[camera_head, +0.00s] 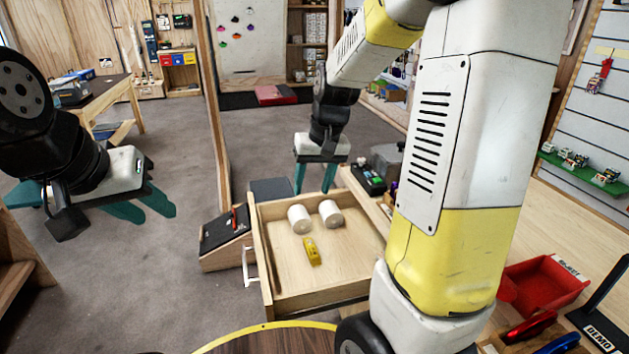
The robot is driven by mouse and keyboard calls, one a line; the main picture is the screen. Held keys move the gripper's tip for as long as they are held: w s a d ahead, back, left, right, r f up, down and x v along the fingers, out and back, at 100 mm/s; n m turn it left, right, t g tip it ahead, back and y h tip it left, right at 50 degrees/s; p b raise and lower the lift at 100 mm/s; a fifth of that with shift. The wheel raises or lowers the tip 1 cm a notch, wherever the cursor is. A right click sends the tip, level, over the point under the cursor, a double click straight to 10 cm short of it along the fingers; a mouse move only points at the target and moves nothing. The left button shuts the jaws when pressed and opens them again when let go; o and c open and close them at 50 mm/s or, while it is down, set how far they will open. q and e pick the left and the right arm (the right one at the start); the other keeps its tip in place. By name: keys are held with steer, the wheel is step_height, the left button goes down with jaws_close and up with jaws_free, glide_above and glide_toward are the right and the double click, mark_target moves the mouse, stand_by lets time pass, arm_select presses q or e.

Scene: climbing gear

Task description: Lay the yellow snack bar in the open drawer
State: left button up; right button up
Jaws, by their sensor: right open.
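The yellow snack bar (312,251) lies on the floor of the open drawer (310,298), in front of two white rolls. It is apart from both grippers. My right gripper (314,184) is open and empty, with its teal fingers apart above the far edge of the drawer, beyond the rolls and the bar. My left gripper (145,209) is off to the left over the grey floor, away from the drawer. Its two teal fingers look apart, with nothing between them.
The white rolls (300,219) and (330,213) take up the drawer's far part; its near part is bare. A slanted dark panel (222,230) stands left of the drawer. A red bin (541,286) is at right. My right arm hides the counter's middle.

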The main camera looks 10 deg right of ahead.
steer(key=s+r+t, duration=0.2)
steer(key=s+r, duration=0.3)
steer(key=s, duration=0.3)
steer(key=s+a+r+t, duration=0.1)
steer(key=s+r+t, duration=0.1)
steer(key=s+r, duration=0.3)
steer(key=s, duration=0.4)
steer(key=shift+s+r+y, duration=0.2)
steer(key=shift+s+y, duration=0.05)
steer(key=shift+y, duration=0.05)
